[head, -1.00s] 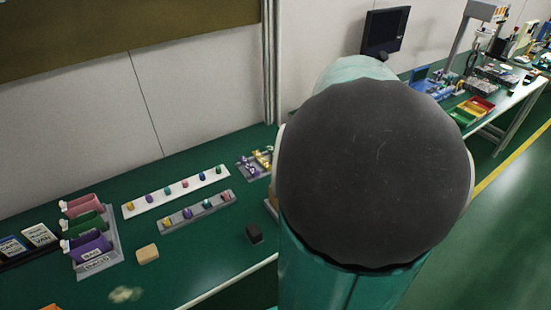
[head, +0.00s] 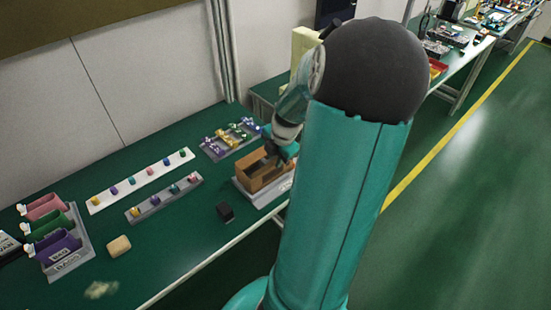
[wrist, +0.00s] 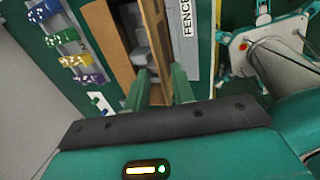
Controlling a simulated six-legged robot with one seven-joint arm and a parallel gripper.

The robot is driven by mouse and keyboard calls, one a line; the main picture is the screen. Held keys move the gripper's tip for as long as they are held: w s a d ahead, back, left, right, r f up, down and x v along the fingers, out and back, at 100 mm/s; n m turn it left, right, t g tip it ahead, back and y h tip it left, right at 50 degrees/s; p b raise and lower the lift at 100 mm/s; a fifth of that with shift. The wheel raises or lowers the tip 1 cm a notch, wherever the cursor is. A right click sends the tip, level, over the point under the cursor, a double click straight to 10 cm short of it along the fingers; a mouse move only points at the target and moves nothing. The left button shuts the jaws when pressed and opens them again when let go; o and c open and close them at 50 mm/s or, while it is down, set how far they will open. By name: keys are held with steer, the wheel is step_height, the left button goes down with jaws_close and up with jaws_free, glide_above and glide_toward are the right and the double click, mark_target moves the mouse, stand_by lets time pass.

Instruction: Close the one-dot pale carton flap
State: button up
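A tan-brown open-topped carton (head: 256,184) sits on a grey labelled base (head: 268,200) near the table's front edge, in the middle of the head view. In the wrist view its brown panels (wrist: 104,45) stand either side of an opening with grey pieces inside. I cannot make out any dots or tell which panel is the one-dot pale flap. My gripper (wrist: 161,90) is open; its two green fingers are apart, with the end of the right tan panel (wrist: 154,45) showing between them. Contact cannot be told. In the head view my gripper (head: 275,153) is at the carton's far right side, partly hidden.
A grey tray with coloured pieces (head: 230,140) stands just behind the carton. A black block (head: 225,211) lies left of it. Peg strips (head: 140,180), coloured bins (head: 55,232) and a tan block (head: 119,246) are further left. A pale yellow box (head: 303,42) stands behind my arm.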

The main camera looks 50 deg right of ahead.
steer(key=shift+w+f, duration=0.1)
steer(key=shift+f, duration=0.45)
steer(key=shift+c, duration=0.3)
jaws_close()
